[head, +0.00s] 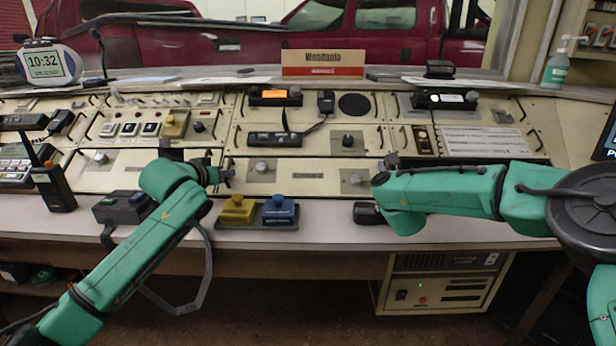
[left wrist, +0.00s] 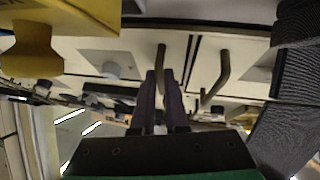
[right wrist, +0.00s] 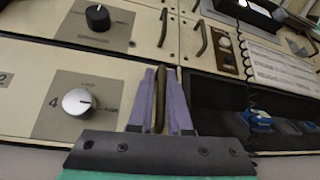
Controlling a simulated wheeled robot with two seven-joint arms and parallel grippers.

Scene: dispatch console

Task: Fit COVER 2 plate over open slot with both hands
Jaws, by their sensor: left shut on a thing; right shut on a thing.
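The cover plate (head: 285,177) is a long cream panel low on the console, with a small label in its middle and a knob near each end. In the right wrist view, the plate (right wrist: 35,120) shows a "2" at its left edge and a silver knob marked 4. My left gripper (head: 228,177) is shut on its left handle (left wrist: 161,56). My right gripper (head: 386,163) is shut on its right handle (right wrist: 159,99). The plate looks roughly level with nearby panels; I cannot tell whether it is fully seated. No opening shows beneath it.
A dark open bay (right wrist: 215,100) with a blue item lies right of the plate. Yellow (head: 238,210) and blue (head: 279,210) button boxes sit on the desk ledge before the plate. A radio handset (head: 52,187) stands at left. A black box (head: 368,213) is by my right arm.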

